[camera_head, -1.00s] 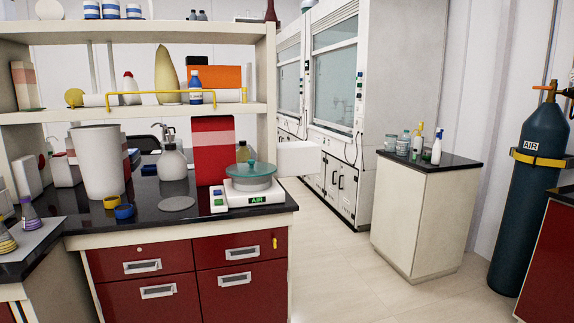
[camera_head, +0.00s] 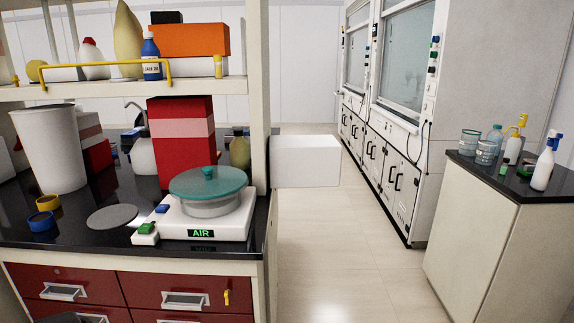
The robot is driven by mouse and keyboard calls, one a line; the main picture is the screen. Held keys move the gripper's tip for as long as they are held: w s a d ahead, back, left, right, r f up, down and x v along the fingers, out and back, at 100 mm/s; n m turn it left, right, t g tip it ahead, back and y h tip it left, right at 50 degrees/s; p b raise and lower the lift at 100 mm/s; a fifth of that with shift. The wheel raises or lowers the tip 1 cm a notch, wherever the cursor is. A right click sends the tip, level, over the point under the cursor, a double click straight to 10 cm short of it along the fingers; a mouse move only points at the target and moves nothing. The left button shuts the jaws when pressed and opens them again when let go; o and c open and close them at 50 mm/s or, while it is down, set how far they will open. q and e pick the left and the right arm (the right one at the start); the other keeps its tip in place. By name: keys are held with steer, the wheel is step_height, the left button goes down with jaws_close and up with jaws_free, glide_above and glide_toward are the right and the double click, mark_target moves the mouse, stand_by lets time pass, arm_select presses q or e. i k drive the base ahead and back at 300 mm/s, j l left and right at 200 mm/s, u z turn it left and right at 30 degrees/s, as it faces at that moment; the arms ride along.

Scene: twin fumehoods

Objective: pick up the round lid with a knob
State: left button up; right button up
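The round lid (camera_head: 206,181) is a flat teal, see-through disc with a small teal knob in its middle. It rests level on top of a shallow round grey dish (camera_head: 210,207). The dish stands on a white scale (camera_head: 228,226) with a green "AIR" display, near the right front corner of the black bench top. The lid's rim overhangs the dish.
A red box (camera_head: 182,150) stands close behind the lid. A flat grey disc (camera_head: 112,217), yellow and blue rings and a tall white bin (camera_head: 50,150) are to the left. A shelf post and white box (camera_head: 305,160) are at the right. Floor is clear farther right.

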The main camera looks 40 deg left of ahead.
mark_target(213, 181)
steer(key=i+u, duration=0.45)
steer(key=i+l+u, duration=0.25)
steer(key=i+u, duration=0.2)
steer(key=i+l+u, duration=0.4)
steer(key=i, duration=0.15)
